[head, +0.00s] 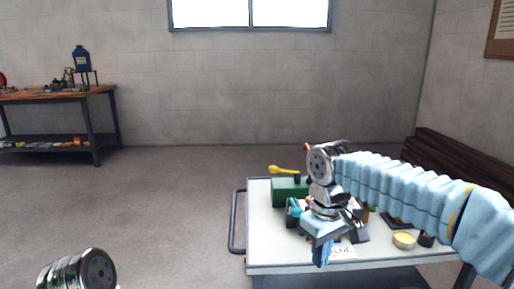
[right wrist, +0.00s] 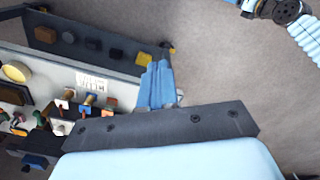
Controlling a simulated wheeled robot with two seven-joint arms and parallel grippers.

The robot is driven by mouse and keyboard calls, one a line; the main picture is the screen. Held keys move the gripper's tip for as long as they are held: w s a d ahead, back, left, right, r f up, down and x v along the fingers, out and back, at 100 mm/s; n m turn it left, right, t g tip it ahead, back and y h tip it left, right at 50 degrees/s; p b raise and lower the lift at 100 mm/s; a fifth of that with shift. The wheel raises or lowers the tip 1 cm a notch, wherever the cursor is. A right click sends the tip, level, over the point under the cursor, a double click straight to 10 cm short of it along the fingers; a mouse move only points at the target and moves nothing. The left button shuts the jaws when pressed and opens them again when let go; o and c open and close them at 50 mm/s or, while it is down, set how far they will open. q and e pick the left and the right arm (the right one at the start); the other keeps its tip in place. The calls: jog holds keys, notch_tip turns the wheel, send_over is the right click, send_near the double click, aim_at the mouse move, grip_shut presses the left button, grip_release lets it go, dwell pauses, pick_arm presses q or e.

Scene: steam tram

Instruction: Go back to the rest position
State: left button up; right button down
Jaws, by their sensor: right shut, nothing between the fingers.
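My right arm, in a light blue sleeve, reaches in from the right in the head view. My right gripper (head: 322,252) points down in front of the white-topped cart (head: 262,257), overlapping its near part in the picture. In the right wrist view the blue fingers of the right gripper (right wrist: 158,85) are together with nothing between them. Of my left arm, only a metal joint shows at the bottom left of the head view. My left gripper is not in view.
The cart holds a green box (head: 290,192), a yellow-handled tool (head: 284,170), a round yellowish tin (head: 404,240) and several small parts. A workbench (head: 60,95) stands far left by the wall. A dark bench (head: 455,160) is at right. The floor left of the cart is clear.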

jog(key=a+f+m+y, duration=0.1)
jog(key=a+f+y, duration=0.1)
jog(key=f, duration=1.3)
jog(key=a+f+m+y, duration=0.1)
jog(key=a+f, duration=0.1)
jog(key=f, duration=1.2)
jog(key=s+d+f+m+y, duration=0.1)
jog(key=s+f+m, duration=0.5)
jog(key=s+f, duration=0.8)
notch_tip(320, 180, down, 3)
jog(key=shift+s+d+f+t, duration=0.1)
jog(key=shift+s+d+t, duration=0.15)
jog(key=shift+s+t, duration=0.1)
dwell(0.4)
